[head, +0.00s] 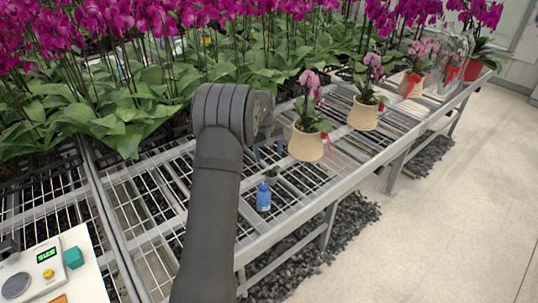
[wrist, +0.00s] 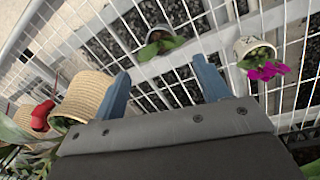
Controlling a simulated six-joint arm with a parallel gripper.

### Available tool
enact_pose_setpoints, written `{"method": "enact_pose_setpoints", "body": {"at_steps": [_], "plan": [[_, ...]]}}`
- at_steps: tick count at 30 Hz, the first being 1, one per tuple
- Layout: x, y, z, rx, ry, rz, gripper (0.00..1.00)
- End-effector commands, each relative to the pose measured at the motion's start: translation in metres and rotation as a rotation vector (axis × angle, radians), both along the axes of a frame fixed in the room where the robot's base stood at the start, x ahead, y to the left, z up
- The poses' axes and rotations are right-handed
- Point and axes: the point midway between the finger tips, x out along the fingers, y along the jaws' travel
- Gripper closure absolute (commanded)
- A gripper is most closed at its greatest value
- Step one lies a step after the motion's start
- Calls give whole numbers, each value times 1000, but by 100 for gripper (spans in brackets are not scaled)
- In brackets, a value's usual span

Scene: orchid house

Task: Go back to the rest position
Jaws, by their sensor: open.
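My gripper (head: 268,154) is over the wire-mesh bench (head: 255,228), with its blue fingers pointing down. In the wrist view, the two blue fingers (wrist: 163,84) are wide apart with nothing between them. A small pot with a green plant (wrist: 163,42) lies beyond the fingertips in that view, apart from them. My arm hides part of the bench.
A woven basket with a pink orchid (head: 305,144) stands close right of my gripper; a woven basket (wrist: 88,97) also shows at left in the wrist view. A white pot with magenta flowers (wrist: 254,48) is at right there. A scale (head: 48,270) sits at lower left.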

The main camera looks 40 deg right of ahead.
Motion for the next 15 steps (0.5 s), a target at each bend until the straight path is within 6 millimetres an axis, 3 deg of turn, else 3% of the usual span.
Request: {"method": "enact_pose_setpoints", "body": {"at_steps": [8, 15], "plan": [[-1, -1, -8, 1, 2, 0, 31], [-2, -5, -48, 3, 2, -1, 31]]}}
